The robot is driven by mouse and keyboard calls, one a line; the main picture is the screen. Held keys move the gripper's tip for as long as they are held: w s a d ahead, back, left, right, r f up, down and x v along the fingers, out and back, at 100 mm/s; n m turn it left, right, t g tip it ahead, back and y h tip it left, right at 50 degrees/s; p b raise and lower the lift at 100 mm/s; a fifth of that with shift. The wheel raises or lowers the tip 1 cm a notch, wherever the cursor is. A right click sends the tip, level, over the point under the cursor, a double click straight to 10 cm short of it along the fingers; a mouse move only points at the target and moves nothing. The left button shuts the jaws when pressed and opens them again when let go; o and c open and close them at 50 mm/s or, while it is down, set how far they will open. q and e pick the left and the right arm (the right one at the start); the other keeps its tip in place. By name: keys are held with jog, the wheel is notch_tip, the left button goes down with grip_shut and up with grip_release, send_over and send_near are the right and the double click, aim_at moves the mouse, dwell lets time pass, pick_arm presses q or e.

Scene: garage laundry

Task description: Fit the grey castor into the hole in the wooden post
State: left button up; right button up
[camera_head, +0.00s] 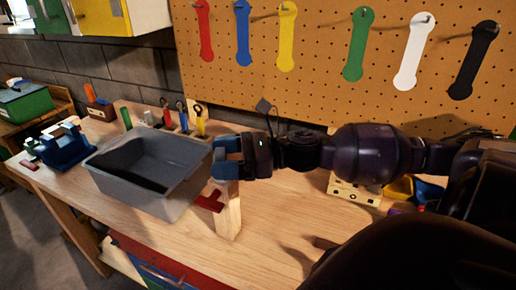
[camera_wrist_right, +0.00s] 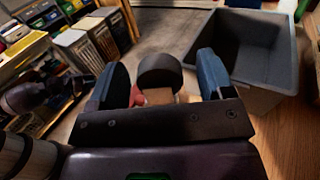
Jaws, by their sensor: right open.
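The wooden post (camera_head: 229,212) stands upright on the bench, right of the grey bin. My right gripper (camera_head: 226,158) is at the post's top, its blue fingers apart. In the wrist view the grey castor (camera_wrist_right: 160,68) appears as a dark round piece between the open fingers, with a gap on each side. The pale wood of the post (camera_wrist_right: 158,97) shows just below it. The castor is above or in the post's top; I cannot tell how deep it sits. The hole is hidden. In the head view the gripper hides the castor. My left gripper is out of view.
The grey bin (camera_head: 190,190) stands close to the left of the post. A red piece (camera_head: 209,202) lies beside the post. A blue vise-like object (camera_head: 62,147) and upright tools (camera_head: 183,118) are further left. A wooden block (camera_head: 352,190) lies under my right arm. Bench wood in front is clear.

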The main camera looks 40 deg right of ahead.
jog(key=v, duration=0.8)
jog(key=shift+s+d, duration=0.2)
jog(key=shift+d, duration=0.05)
dwell(0.7)
